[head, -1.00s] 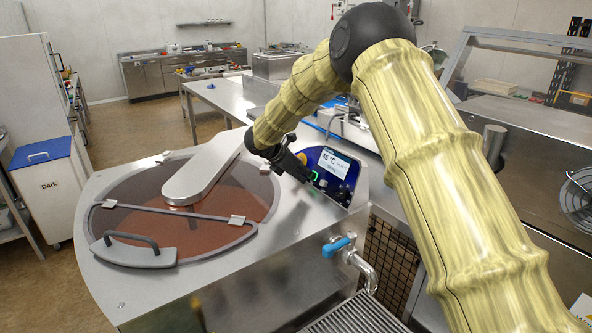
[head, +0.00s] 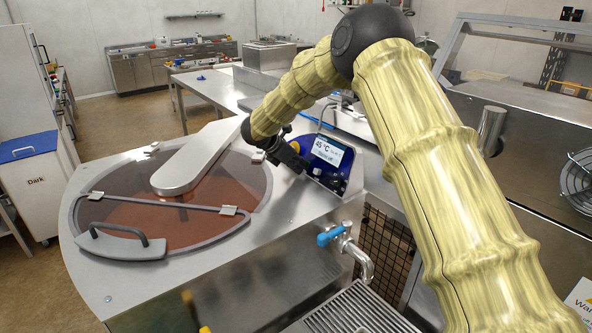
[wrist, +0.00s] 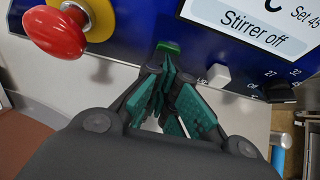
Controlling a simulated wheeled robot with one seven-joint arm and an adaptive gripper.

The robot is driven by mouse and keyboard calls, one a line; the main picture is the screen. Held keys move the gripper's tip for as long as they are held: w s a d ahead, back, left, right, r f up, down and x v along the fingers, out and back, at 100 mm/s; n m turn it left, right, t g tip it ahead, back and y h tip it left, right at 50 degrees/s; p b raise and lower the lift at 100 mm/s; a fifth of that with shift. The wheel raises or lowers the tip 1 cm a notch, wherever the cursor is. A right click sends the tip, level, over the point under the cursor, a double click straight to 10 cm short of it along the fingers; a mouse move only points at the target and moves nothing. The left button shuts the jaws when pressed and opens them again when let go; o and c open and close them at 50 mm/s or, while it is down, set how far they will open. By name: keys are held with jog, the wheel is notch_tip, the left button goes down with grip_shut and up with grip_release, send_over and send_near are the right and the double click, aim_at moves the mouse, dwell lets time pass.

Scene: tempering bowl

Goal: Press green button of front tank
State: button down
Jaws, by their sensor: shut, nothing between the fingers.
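The front tank (head: 120,280) is a steel tempering machine with a round bowl of brown chocolate under a part lid. Its blue control panel (head: 328,160) faces right, with a display reading 45 °C. In the wrist view the display (wrist: 262,22) reads "Stirrer off". The green button (wrist: 170,47) sits on the panel below and left of the display; my gripper hides it in the head view. My gripper (wrist: 170,68) is shut and empty, its teal fingertips right at the button's lower edge. I cannot tell whether they touch it. The gripper also shows at the panel (head: 300,164).
A red emergency knob on a yellow base (wrist: 55,32) is left of the button. A white switch (wrist: 218,75) and a black one (wrist: 281,91) are to its right. A blue-handled tap (head: 334,234) sticks out below the panel, above a grate (head: 360,310).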

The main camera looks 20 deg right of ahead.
jog(key=shift+d+r, duration=0.1)
jog(key=shift+d, duration=0.05)
jog(key=shift+a, duration=0.4)
jog(key=b+v, duration=0.5)
jog(key=v, duration=0.8)
jog(key=shift+s+a+f, duration=0.2)
jog(key=shift+a+f, duration=0.2)
